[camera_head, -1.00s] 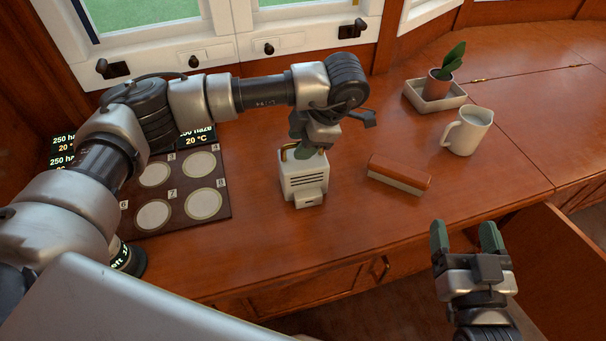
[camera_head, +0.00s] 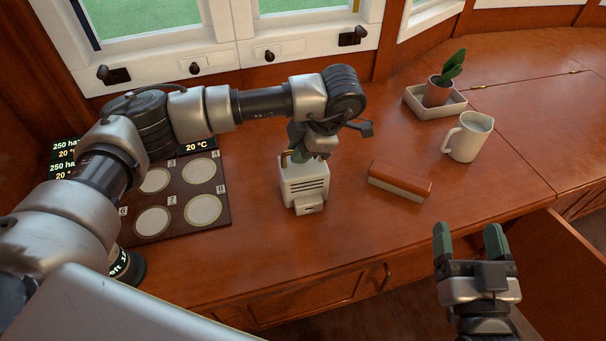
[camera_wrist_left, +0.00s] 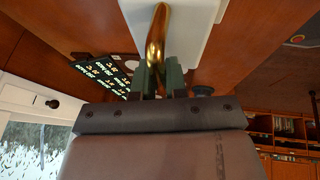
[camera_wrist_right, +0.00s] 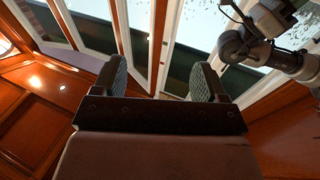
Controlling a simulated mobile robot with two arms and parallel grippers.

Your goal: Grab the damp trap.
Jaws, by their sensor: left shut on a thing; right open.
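The damp trap (camera_head: 304,183) is a small white box with dark vent slots, a little drawer at its front and a brass handle on top. It is upright at the middle of the desk; I cannot tell whether it touches the desktop. My left gripper (camera_head: 296,157) is above it, shut on the brass handle. The handle (camera_wrist_left: 158,40) shows between the fingers in the left wrist view, with the white top of the box (camera_wrist_left: 195,25) behind it. My right gripper (camera_head: 470,243) is open and empty, in front of the desk at the right.
A dark board (camera_head: 222,218) with pale round pads lies at the left. An orange and cream block (camera_head: 400,181) lies right of the damp trap. Desk around the front is clear.

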